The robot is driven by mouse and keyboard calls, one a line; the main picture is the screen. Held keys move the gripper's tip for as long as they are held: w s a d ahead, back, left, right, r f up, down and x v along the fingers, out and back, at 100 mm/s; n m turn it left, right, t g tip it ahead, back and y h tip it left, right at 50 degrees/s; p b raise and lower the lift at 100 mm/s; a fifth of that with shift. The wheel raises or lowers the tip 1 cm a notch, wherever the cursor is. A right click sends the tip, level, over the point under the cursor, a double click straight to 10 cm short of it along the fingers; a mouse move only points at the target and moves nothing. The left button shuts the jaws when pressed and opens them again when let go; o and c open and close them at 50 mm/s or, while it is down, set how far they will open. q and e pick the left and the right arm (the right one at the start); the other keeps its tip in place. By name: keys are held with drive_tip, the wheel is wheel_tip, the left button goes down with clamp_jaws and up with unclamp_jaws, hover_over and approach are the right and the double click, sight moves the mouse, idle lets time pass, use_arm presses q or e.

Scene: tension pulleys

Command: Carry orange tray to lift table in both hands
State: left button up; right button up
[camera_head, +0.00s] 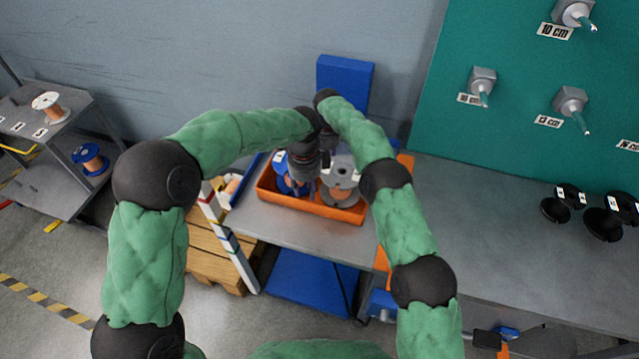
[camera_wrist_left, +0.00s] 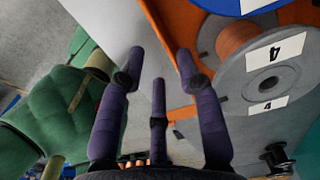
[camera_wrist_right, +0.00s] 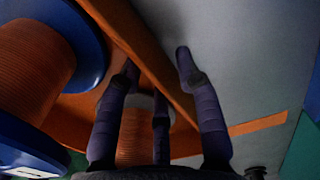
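The orange tray (camera_head: 345,213) rests on a grey tabletop, holding a blue spool (camera_head: 283,180) and a grey spool (camera_head: 340,180) with copper-coloured wire. My left gripper (camera_head: 300,180) points down over the tray. In the left wrist view its fingers (camera_wrist_left: 160,62) are apart, with the tray's wall (camera_wrist_left: 165,30) beside the right finger. My right gripper is largely hidden by the arms in the head view. In the right wrist view its fingers (camera_wrist_right: 157,65) are spread either side of the tray wall (camera_wrist_right: 140,40); contact is unclear. I cannot tell which surface is the lift table.
A blue panel (camera_head: 345,83) stands behind the tray. A grey workbench (camera_head: 480,210) with black spools (camera_head: 555,207) lies to the right, below a green pegboard (camera_head: 515,120). A shelf cart (camera_head: 55,175) stands at left. A wooden pallet (camera_head: 215,257) and striped post (camera_head: 232,245) are beside the table.

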use_arm(q)
wheel_tip(320, 180, up, 3)
drive_tip(key=shift+r, duration=0.15)
use_arm(e)
wheel_tip(320, 180, up, 12)
idle(0.5)
idle(0.4)
